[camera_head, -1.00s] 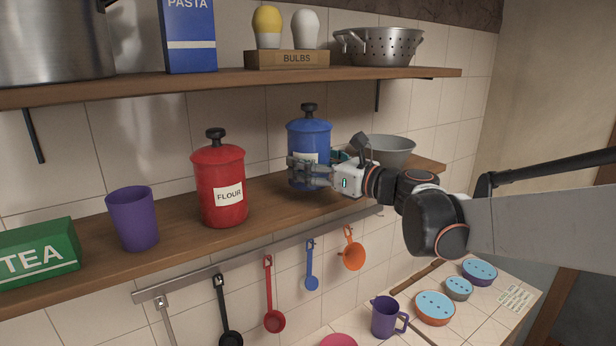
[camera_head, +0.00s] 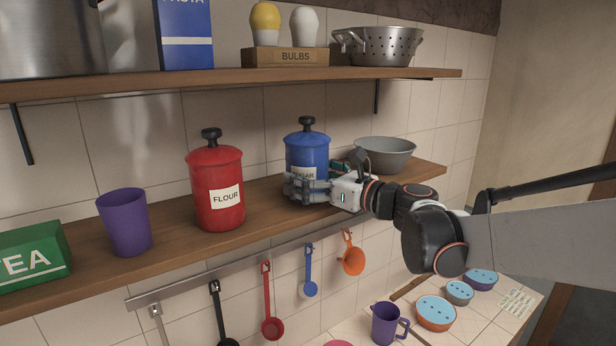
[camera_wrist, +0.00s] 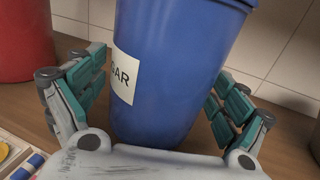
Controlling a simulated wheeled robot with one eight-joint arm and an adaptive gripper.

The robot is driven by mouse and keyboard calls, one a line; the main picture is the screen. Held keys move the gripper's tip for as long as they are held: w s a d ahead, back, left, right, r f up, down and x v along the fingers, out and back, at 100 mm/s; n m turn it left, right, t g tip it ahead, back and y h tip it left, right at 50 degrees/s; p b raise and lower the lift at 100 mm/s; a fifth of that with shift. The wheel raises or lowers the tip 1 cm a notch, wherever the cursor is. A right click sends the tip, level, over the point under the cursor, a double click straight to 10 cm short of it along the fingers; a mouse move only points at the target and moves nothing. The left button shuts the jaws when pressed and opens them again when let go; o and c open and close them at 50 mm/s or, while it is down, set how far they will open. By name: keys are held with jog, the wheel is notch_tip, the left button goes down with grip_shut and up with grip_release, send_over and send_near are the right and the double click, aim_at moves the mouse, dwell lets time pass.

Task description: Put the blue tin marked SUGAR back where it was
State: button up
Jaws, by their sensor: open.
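The blue tin marked SUGAR (camera_head: 307,150) stands upright on the lower wooden shelf, between the red FLOUR tin and a grey bowl. Its black-knobbed lid is on, and its label is partly hidden by my gripper in the head view. My gripper (camera_head: 300,188) is low around the tin's front. In the wrist view the blue tin (camera_wrist: 165,75) stands between the two fingers of my gripper (camera_wrist: 160,105), its base on the shelf. The fingers are spread, with a visible gap on the left side; contact on the right is hard to tell.
The red FLOUR tin (camera_head: 217,185) stands left of the blue tin, with a purple cup (camera_head: 124,222) and green TEA box (camera_head: 32,255) farther left. The grey bowl (camera_head: 386,155) is close on the right. The upper shelf (camera_head: 200,86) runs above. Utensils hang below from a rail (camera_head: 230,275).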

jog(key=shift+r, duration=0.15)
jog(key=b+v, duration=0.2)
jog(key=v, duration=1)
jog(key=s+f+n+g+h+b, duration=0.15)
jog(key=s+f+n+b, duration=0.3)
jog(key=f, duration=0.45)
jog(key=s+a+f+n+g+h+b, duration=0.1)
jog(key=s+f+n+h+b, duration=0.2)
jog(key=f+b, duration=0.5)
jog(key=s+f+n+g+h+b, duration=0.1)
jog(key=s+f+n+g+b, duration=0.25)
jog(key=f, duration=0.75)
jog(key=s+d+f+n+h+b, duration=0.2)
jog(key=s+d+f+n+b, duration=0.1)
jog(key=f, duration=0.5)
jog(key=s+d+f+n+h+b, duration=0.3)
jog(key=s+d+f+n+b, duration=0.1)
jog(key=f+n+b, duration=0.3)
jog(key=s+d+f+n+t+h+b, duration=0.1)
jog(key=s+d+f+n+h+b, duration=0.2)
jog(key=f, duration=0.7)
jog(key=s+n+b, duration=0.1)
jog(key=b, duration=0.1)
jog(key=shift+s+d+f+n+b, duration=0.2)
jog(key=shift+s+d+n+b, duration=0.15)
jog(key=shift+s+n+b, duration=0.05)
